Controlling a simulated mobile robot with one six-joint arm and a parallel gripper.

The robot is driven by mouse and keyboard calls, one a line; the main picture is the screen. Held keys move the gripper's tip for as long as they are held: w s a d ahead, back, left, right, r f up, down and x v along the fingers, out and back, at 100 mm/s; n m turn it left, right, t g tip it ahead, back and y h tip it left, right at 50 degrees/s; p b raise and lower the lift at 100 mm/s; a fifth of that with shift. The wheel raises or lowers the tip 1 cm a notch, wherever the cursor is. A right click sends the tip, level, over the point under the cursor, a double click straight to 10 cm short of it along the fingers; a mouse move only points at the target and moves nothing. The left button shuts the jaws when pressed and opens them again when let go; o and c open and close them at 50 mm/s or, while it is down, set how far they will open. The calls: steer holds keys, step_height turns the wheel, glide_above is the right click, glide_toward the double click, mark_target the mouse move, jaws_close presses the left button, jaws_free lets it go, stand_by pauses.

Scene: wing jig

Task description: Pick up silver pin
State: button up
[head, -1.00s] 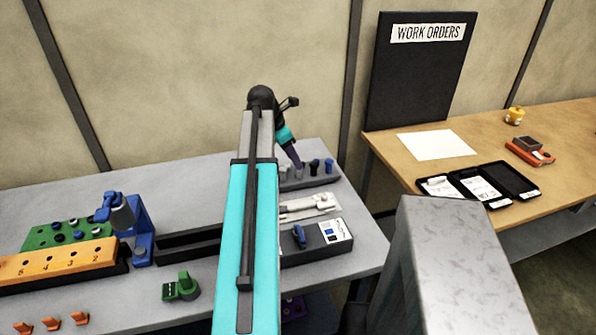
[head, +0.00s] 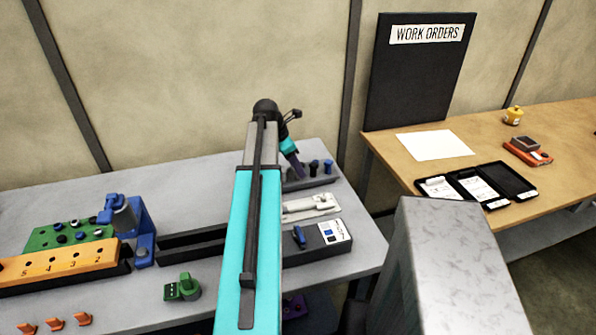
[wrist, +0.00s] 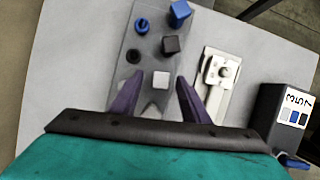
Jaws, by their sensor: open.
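The silver pin (wrist: 161,79) stands in a grey block (wrist: 122,82) in the wrist view, its pale square top facing the camera. My gripper (wrist: 160,84) has two purple fingers spread apart, one on each side of the pin. I cannot tell whether the tips reach down beside it. In the head view my gripper (head: 297,172) points down at the left part of the block (head: 325,180) and hides the silver pin.
A dark pin (wrist: 171,45) and a blue pin (wrist: 180,12) stand in the same block, with another blue part (wrist: 142,26) and a black one (wrist: 134,56) beside them. A pale fixture (wrist: 216,85) lies close on the right. A dark box (wrist: 285,117) is further right.

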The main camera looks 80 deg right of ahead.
steer(key=shift+x, duration=1)
jaws_close()
